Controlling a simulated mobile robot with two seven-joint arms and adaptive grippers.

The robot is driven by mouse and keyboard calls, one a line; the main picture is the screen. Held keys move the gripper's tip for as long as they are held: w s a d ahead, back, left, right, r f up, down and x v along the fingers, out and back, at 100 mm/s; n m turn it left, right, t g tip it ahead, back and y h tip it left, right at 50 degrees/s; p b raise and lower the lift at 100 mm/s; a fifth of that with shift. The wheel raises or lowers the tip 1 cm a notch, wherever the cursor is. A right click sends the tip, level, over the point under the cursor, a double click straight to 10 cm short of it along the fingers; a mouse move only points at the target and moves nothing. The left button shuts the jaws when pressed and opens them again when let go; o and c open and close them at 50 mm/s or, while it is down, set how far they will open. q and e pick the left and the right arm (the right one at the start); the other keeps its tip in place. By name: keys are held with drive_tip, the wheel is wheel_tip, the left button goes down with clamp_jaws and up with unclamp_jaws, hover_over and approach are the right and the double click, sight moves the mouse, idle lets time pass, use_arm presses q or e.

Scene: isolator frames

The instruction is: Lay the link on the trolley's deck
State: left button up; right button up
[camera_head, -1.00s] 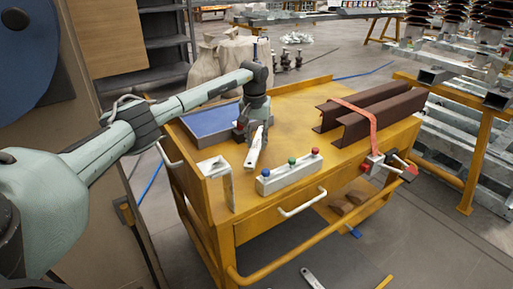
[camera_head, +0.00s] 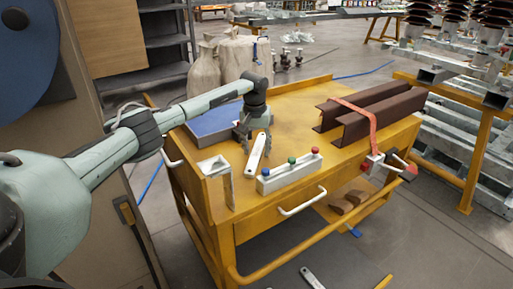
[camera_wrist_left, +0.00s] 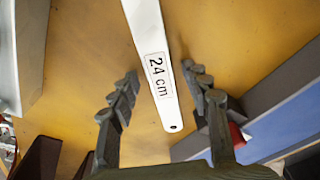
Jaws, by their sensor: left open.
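The link, a flat white bar marked "24 cm" with a hole near its end, lies on the yellow deck of the trolley (camera_head: 300,108); it shows in the head view (camera_head: 256,154) and in the wrist view (camera_wrist_left: 158,62). My left gripper (camera_head: 255,134) is just over its far end, pointing down. In the wrist view its two fingers (camera_wrist_left: 162,97) are spread apart, one on each side of the link, with yellow deck visible between each finger and the bar. My right gripper is not in view.
A blue-lined tray (camera_head: 212,122) lies left of the gripper. A grey block with coloured knobs (camera_head: 289,174) and a white bracket (camera_head: 213,168) stand near the front edge. Brown steel channels (camera_head: 375,110) with a red strap fill the deck's right. A similar white bar (camera_head: 312,278) lies below.

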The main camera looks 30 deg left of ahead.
sight(255, 155)
use_arm(q)
drive_tip(key=shift+r, duration=0.1)
drive_tip(key=shift+r, duration=0.35)
wheel_tip(255, 155, up, 11)
drive_tip(key=s, duration=0.1)
drive_tip(key=shift+s+d, duration=0.3)
drive_tip(key=shift+d, duration=0.05)
drive_tip(key=shift+r, duration=0.1)
idle(0.8)
